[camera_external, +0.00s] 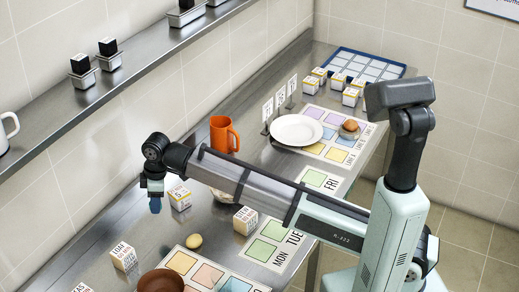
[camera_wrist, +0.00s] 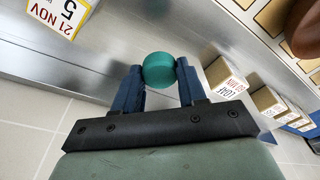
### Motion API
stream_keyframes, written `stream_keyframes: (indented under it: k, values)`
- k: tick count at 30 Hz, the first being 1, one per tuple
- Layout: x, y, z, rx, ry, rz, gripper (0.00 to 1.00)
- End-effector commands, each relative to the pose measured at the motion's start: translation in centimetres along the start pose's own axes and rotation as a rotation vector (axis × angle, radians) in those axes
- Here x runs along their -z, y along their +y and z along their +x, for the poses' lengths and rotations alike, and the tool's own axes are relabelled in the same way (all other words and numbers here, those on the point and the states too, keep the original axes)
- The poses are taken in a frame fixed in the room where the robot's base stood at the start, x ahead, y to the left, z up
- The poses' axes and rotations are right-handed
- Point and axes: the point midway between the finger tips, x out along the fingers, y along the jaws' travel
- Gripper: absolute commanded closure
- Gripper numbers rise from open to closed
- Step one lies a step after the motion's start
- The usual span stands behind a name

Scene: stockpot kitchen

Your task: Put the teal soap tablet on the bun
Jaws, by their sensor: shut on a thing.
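The teal soap tablet (camera_wrist: 158,70) is a round teal piece held between the two blue fingertips of my gripper (camera_wrist: 160,78) in the wrist view. In the external view my gripper (camera_external: 155,204) points down above the left part of the steel counter, and the tablet cannot be made out there. A brown, rounded bun-like thing (camera_external: 350,125) sits in a small dish at the back right, beside the white plate, well away from my gripper. A smaller pale yellow rounded thing (camera_external: 194,241) lies on the counter nearer to my gripper; I cannot tell what it is.
Dated boxes (camera_external: 180,198) stand beside and in front of my gripper. An orange mug (camera_external: 224,134), a white plate (camera_external: 297,130) and card stands (camera_external: 267,113) are farther back. A brown bowl (camera_external: 161,281) is at the front. Mats with coloured squares (camera_external: 268,240) cover the right side.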

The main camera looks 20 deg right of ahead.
Motion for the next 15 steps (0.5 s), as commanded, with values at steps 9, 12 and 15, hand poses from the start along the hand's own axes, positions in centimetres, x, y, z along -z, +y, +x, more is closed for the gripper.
stream_keyframes:
  k: [9,12,15]
  values:
    - [-5.8,9.3,-1.7,-0.027,0.0,0.176,0.88]
    - [-8.0,12.1,-2.2,-0.036,0.0,0.233,0.88]
    - [-10.2,14.8,-2.9,-0.045,0.0,0.29,0.88]
